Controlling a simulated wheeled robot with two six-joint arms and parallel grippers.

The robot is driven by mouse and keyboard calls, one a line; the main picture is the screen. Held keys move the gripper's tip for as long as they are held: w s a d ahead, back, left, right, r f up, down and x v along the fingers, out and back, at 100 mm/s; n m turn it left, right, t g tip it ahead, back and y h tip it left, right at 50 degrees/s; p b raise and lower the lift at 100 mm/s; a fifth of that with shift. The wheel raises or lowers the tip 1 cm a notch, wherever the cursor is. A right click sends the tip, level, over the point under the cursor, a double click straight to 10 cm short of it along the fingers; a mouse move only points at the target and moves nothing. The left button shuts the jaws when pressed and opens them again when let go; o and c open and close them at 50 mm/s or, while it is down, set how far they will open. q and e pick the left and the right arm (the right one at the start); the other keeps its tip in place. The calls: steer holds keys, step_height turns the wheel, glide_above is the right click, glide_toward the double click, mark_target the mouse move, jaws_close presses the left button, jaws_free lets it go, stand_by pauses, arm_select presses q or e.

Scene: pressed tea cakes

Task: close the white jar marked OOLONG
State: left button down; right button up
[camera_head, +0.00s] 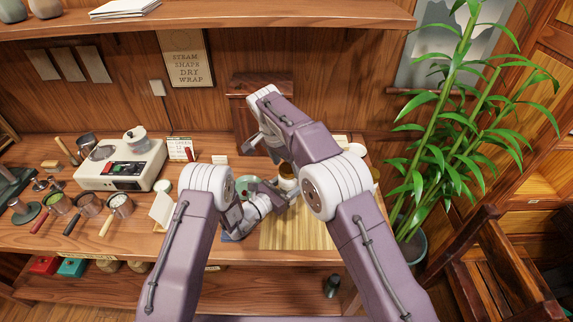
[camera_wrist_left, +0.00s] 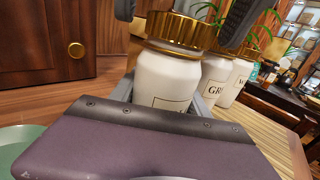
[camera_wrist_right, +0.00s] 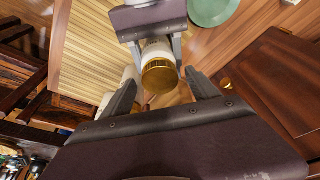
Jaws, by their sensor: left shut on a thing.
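The white jar (camera_wrist_left: 165,82) stands upright in the left wrist view with a gold lid (camera_wrist_left: 178,30) on its top; I cannot tell how tightly the lid sits. Its label is mostly hidden, so its word cannot be read. My left gripper (camera_wrist_right: 158,45) is shut around the jar's body, one finger on each side. My right gripper (camera_wrist_right: 163,80) is above the jar, its open fingers on either side of the gold lid (camera_wrist_right: 159,76), with a gap showing. In the head view the jar (camera_head: 288,184) is partly hidden by my arms.
Two more white jars stand close by, one marked GR (camera_wrist_left: 214,78). A slatted bamboo mat (camera_head: 300,234) lies in front, and a green plate (camera_wrist_right: 212,8) is beside the jar. A wooden cabinet (camera_wrist_left: 60,45) stands behind. A scale (camera_head: 122,168) is at left, a plant (camera_head: 450,130) at right.

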mark_target(290, 167)
steer(key=shift+r, duration=2.3)
steer(key=o, duration=0.6)
arm_select(q)
steer(key=shift+c, duration=2.2)
jaws_free()
steer(key=b+v, duration=0.1)
steer(key=v, duration=0.8)
arm_select(e)
steer(key=shift+f, duration=0.6)
